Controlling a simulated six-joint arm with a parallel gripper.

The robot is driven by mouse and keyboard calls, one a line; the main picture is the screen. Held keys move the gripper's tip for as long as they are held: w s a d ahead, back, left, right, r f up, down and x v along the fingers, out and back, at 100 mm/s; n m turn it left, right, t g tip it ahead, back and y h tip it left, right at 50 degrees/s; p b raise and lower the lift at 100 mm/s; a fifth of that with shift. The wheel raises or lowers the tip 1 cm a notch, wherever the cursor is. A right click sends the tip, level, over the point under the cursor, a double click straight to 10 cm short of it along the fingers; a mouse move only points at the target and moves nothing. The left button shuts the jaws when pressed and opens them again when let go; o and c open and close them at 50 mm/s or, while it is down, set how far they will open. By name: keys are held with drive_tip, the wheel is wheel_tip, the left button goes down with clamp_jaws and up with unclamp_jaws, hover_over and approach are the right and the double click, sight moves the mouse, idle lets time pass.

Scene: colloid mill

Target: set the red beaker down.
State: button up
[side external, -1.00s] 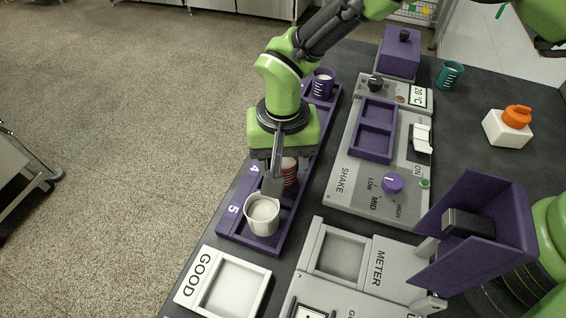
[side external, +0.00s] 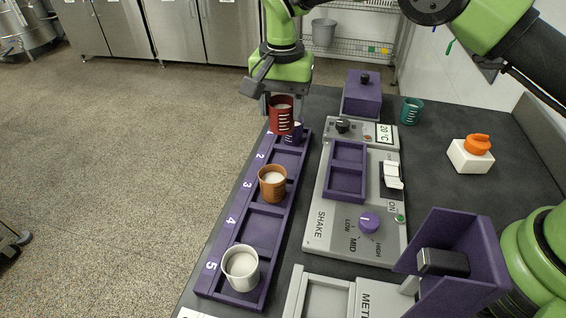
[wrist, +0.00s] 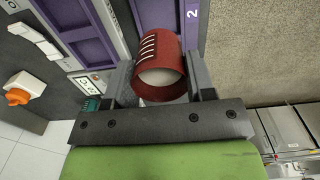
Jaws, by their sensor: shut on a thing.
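The red beaker (side external: 280,118) has white marks and pale contents. My gripper (side external: 283,103) is shut on it and holds it above the far end of the purple numbered rack (side external: 211,281), near slot 1. The wrist view shows the red beaker (wrist: 158,45) between the two fingers of my gripper (wrist: 160,80). An orange beaker (side external: 272,185) stands in slot 3 and a white beaker (side external: 241,268) in slot 5. Slots 2 and 4 look empty.
The shaker (side external: 318,232), with an empty purple double tray (side external: 347,170), lies right of the rack. Behind it is a purple box (side external: 362,97). A teal beaker (side external: 411,111) and a white block with an orange top (side external: 470,155) stand farther right. Open floor lies left.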

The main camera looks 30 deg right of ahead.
sight(284, 128)
drive_tip(key=f, duration=0.5)
drive_tip(key=shift+w+d+f, duration=0.2)
drive_tip(key=shift+d+f, duration=0.1)
drive_tip(key=shift+d, duration=0.1)
drive_tip(key=shift+f, duration=2.15)
drive_tip(key=shift+f, duration=0.2)
drive_tip(key=o, duration=0.9)
drive_tip(key=shift+r, duration=0.15)
wheel_tip(284, 128, up, 12)
drive_tip(key=shift+r, duration=0.1)
drive_tip(key=shift+r, duration=0.1)
